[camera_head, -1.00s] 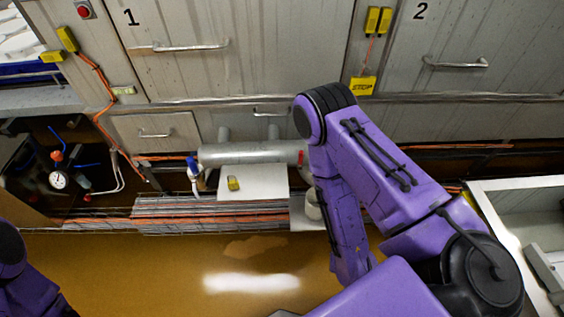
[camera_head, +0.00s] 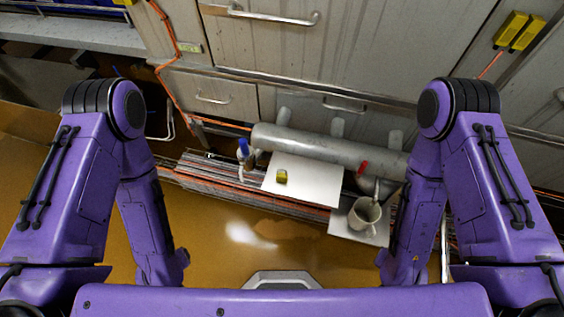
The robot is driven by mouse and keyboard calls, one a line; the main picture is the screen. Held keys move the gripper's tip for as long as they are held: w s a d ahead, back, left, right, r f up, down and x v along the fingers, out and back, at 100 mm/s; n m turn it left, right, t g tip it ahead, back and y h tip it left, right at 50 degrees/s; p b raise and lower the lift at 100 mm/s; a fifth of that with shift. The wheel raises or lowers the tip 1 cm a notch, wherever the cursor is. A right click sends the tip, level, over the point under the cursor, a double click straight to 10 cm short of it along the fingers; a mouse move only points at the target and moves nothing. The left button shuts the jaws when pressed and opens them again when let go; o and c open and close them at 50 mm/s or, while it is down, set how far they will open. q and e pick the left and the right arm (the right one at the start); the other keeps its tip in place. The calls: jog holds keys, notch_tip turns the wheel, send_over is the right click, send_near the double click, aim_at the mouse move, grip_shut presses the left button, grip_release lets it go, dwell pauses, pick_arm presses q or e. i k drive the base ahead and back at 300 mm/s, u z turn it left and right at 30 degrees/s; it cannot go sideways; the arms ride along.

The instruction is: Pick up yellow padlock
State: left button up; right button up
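The yellow padlock (camera_head: 282,176) is small and lies on a white plate (camera_head: 318,183) in front of a grey horizontal pipe. It is near the plate's left part, with nothing touching it that I can see. My two purple arms hang down at the left and right of the head camera view, both well apart from the padlock. Their lower links point down toward the floor, and I make out no gripper fingers on either one.
The grey pipe (camera_head: 325,149) runs behind the plate, with a blue-handled valve (camera_head: 243,149) at its left and a red handle (camera_head: 363,167) at its right. Cabinets rise behind; brown floor lies in front.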

aim_at(280, 177)
jog(key=k, duration=0.5)
jog(key=u, duration=1.85)
jog(key=i, duration=1.15)
jog(key=z, duration=2.4)
